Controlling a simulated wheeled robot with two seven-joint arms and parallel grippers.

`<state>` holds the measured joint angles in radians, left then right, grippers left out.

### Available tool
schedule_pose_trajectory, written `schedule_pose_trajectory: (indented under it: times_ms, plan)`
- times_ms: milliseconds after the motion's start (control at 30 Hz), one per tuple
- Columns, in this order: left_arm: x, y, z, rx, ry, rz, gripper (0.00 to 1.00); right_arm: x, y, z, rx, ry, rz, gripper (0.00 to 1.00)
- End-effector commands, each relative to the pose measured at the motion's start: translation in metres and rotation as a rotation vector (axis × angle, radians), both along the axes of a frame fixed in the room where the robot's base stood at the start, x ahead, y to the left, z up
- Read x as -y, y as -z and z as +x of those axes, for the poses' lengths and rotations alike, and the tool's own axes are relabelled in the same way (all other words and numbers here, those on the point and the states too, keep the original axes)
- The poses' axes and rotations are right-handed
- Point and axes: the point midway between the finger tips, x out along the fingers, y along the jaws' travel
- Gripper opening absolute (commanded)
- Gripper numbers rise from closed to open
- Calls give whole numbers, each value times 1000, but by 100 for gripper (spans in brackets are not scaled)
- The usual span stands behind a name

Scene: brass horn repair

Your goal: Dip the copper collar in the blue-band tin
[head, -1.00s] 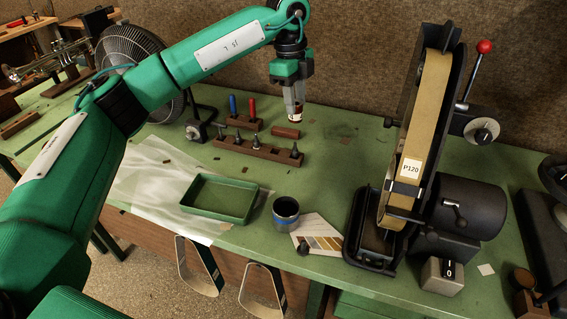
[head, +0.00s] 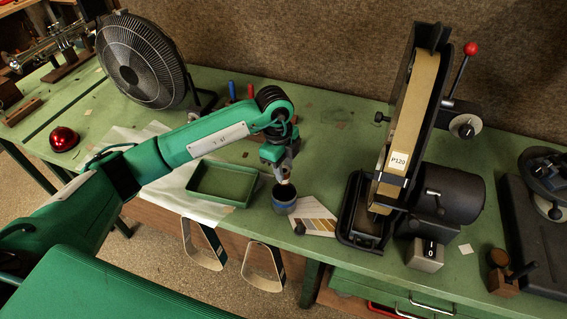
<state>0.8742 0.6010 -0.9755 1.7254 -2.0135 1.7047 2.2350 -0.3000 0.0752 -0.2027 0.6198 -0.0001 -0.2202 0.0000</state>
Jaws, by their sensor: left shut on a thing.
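The blue-band tin (head: 284,207) is a small dark open pot with a blue band, standing on the green bench just right of the green tray. My left gripper (head: 284,177) points down with its fingertips right above the tin's mouth. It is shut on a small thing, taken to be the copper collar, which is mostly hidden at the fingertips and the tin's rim. I cannot tell how far it is inside the tin. My right gripper is not in view.
The green tray (head: 224,184) lies left of the tin. A colour card (head: 314,217) lies to its right, before the belt grinder (head: 405,130). A fan (head: 141,60) stands at the back left, with a red dome (head: 63,139) nearby. The bench's front edge is close.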

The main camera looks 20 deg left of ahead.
Motion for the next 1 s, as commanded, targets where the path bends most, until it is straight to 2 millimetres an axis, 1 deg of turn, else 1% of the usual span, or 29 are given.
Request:
schedule_pose_trajectory:
  times_ms: [167, 300, 700, 833, 1000]
  plan:
    - [0, 15, 0, -1, 1, -1, 4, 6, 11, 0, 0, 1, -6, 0]
    - [0, 31, 0, -1, 1, 0, 4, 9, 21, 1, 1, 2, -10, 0]
    - [0, 77, 0, -1, 1, 0, 4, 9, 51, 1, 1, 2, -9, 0]
    - [0, 84, 0, -1, 1, 0, 4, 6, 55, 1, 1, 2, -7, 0]
    - [0, 85, 0, -1, 1, 0, 4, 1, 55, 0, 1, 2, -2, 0]
